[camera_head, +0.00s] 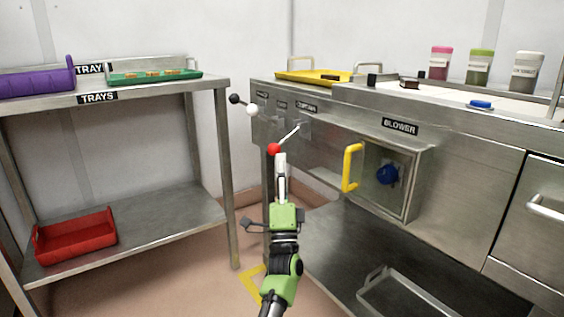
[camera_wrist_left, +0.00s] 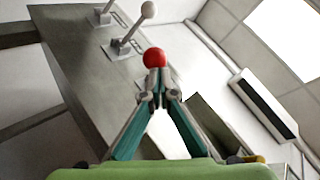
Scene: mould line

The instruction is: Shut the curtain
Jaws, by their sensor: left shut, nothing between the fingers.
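A lever with a red knob (camera_head: 274,148) sticks out and slopes down from the front panel of the steel bench. A small label (camera_head: 307,108) above it is too small to read surely. My left gripper (camera_head: 280,160) is shut and empty, its tips right at the red knob. In the left wrist view the red knob (camera_wrist_left: 154,58) shows just beyond the closed fingertips (camera_wrist_left: 155,78); I cannot tell whether they touch. No curtain itself can be made out. My right gripper is not in view.
Levers with a white knob (camera_head: 252,111) and a black knob (camera_head: 234,98) stand close by on the left. A glass-fronted blower box with a yellow handle (camera_head: 351,168) juts out on the right. A tray shelf (camera_head: 150,92) stands left, with a gap between.

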